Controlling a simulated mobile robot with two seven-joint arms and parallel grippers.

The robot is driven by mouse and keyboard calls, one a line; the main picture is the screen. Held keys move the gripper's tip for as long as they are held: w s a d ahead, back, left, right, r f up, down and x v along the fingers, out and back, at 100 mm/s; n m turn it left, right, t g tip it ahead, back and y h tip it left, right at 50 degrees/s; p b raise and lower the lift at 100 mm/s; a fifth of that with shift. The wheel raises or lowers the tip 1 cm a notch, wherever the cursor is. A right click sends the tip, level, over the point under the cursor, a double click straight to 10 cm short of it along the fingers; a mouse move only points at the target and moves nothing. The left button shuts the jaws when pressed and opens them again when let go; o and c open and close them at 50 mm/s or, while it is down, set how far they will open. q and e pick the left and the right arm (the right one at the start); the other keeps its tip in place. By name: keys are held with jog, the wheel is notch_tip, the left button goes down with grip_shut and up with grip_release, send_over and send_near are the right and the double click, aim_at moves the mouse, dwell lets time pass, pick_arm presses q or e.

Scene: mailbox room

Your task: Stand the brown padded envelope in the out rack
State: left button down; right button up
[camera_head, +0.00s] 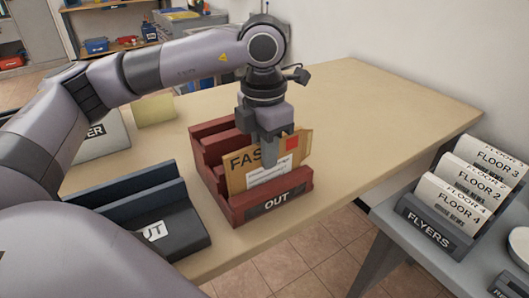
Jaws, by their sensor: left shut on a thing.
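The brown padded envelope (240,182) has a white label, a red square and dark lettering that begins "FAS". It stands in the front part of the dark red rack (236,215), behind the front wall marked OUT. Its lower edge is hidden by that wall, so I cannot tell whether it rests on the rack's floor. My left gripper (269,160) points down from above and is shut on the envelope near its middle, covering part of the lettering. My right gripper is not in view.
A dark blue-grey rack (172,232) with a partly hidden label stands left of the red rack. A yellow block (154,110) lies behind it. The table's right side is clear. A flyers rack (433,226) holding floor cards stands on a grey surface at right.

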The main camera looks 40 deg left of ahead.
pick_arm(q)
jog(key=c, duration=1.3)
grip_release()
jog(key=shift+s+d+f, duration=0.1)
jog(key=shift+s+f, duration=0.05)
jog(key=shift+f, duration=0.35)
jog(key=shift+s+d+f, duration=0.1)
jog(key=shift+f, duration=0.35)
jog(key=o, duration=0.3)
jog(key=shift+w+a+r, duration=0.1)
jog(key=shift+r, duration=0.05)
jog(key=shift+w+a+r+p, duration=0.1)
jog(key=shift+w+r+p, duration=0.05)
jog(key=shift+r+p, duration=0.4)
jog(key=shift+w+a+r+p, duration=0.1)
jog(key=shift+w+r+p, duration=0.05)
jog(key=shift+r+p, duration=0.35)
jog(key=shift+s+d+r+p, duration=0.1)
jog(key=shift+r+p, duration=1.35)
jog(key=shift+r, duration=1)
